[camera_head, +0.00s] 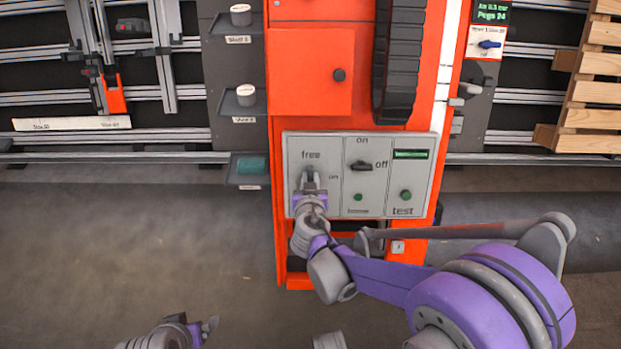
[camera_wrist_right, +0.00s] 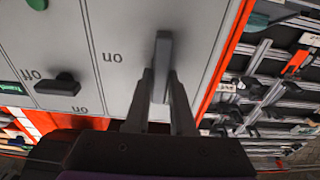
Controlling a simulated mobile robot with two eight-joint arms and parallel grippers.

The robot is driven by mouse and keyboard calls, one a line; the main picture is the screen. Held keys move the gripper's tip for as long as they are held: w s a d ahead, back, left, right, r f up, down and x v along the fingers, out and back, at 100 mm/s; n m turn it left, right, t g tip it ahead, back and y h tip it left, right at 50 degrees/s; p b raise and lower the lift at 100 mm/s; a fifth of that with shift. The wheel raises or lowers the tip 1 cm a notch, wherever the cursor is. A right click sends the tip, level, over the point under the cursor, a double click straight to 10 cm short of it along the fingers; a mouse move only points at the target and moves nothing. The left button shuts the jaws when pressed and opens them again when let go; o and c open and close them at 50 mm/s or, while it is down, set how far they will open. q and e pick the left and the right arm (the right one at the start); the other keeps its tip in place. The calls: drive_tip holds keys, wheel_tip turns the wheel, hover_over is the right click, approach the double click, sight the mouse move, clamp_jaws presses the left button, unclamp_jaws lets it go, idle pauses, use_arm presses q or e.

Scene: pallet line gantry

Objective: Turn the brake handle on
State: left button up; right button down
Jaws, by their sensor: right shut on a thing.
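The brake handle (camera_wrist_right: 163,55) is a grey lever on the left section of the light grey control panel (camera_head: 324,147). This section bears the words "free" at the top and "on" at the right. In the wrist view the handle stands upright in the picture, beside the upside-down "on". My right gripper (camera_head: 311,179) is at the handle; in the wrist view its two fingers (camera_wrist_right: 165,98) are shut on it from both sides. In the head view the gripper hides most of the handle. My left gripper (camera_head: 205,326) is low in the head view, away from the panel, its jaw opening unclear.
A black rotary switch (camera_head: 360,166) marked "on" and "off" sits right of the handle. The panel is on an orange cabinet (camera_head: 310,70). Small shelves (camera_head: 247,170) stand to its left, wooden slats (camera_head: 597,92) at the far right.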

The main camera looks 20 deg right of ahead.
drive_tip(key=n, duration=0.4)
drive_tip(key=shift+a+y, duration=0.15)
drive_tip(key=shift+y, duration=0.15)
drive_tip(key=n, duration=0.4)
drive_tip(key=shift+a+f+n, duration=0.15)
drive_tip(key=shift+a+n, duration=0.05)
drive_tip(key=shift+n, duration=0.1)
drive_tip(key=n, duration=0.2)
drive_tip(key=n+y, duration=0.1)
drive_tip(key=n, duration=0.1)
drive_tip(key=shift+a+f+n, duration=0.15)
drive_tip(key=shift+n, duration=0.25)
drive_tip(key=n, duration=0.4)
drive_tip(key=shift+s+f+n+g, duration=0.1)
drive_tip(key=shift+f+n+g, duration=0.1)
drive_tip(key=shift+n+g, duration=0.2)
drive_tip(key=c, duration=0.8)
unclamp_jaws()
drive_tip(key=shift+o, duration=0.2)
drive_tip(key=shift+a, duration=0.1)
